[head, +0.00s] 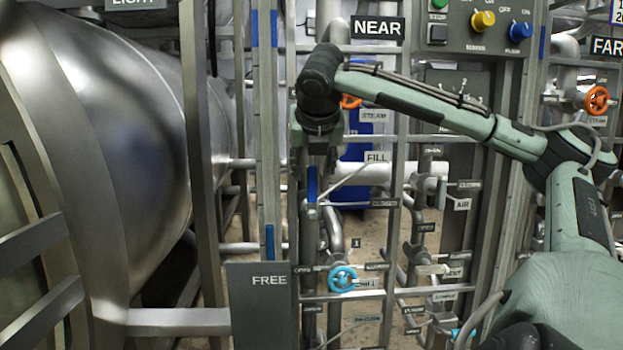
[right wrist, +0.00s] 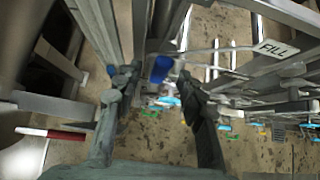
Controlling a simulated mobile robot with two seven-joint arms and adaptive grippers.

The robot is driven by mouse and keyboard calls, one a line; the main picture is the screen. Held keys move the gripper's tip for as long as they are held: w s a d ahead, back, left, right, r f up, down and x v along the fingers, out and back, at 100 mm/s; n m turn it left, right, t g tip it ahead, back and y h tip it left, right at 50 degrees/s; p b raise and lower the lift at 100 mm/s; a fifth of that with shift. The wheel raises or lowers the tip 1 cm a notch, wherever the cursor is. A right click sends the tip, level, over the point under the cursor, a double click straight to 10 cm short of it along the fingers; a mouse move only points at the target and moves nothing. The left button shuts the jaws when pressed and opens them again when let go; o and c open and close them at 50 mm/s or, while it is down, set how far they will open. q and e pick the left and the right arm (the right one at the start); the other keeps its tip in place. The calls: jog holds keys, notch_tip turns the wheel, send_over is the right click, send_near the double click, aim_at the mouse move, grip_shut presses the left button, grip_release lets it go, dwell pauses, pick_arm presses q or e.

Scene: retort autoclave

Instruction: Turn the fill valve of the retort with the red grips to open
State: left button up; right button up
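My right gripper (head: 317,150) hangs pointing down from its wrist, in front of the pipework under the NEAR sign, left of the FILL label (head: 376,157). In the right wrist view its two fingers (right wrist: 158,85) stand apart. A blue cylindrical piece (right wrist: 160,68) shows in the gap between them; I cannot tell whether it touches either finger. The FILL label (right wrist: 277,48) is at upper right there. A pale slanted rod (head: 346,181) runs below the FILL label, near a CLOSED label (head: 384,203). A bar with a red section (right wrist: 55,135) shows at lower left. My left gripper is not in view.
A large steel vessel (head: 115,130) fills the left. Upright posts and a FREE plate (head: 262,300) stand beside the pipes. A light-blue handwheel (head: 342,278) is below and an orange one (head: 597,100) at right. A switch panel (head: 480,28) is at the top.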

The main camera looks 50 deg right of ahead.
jog(key=v, duration=0.8)
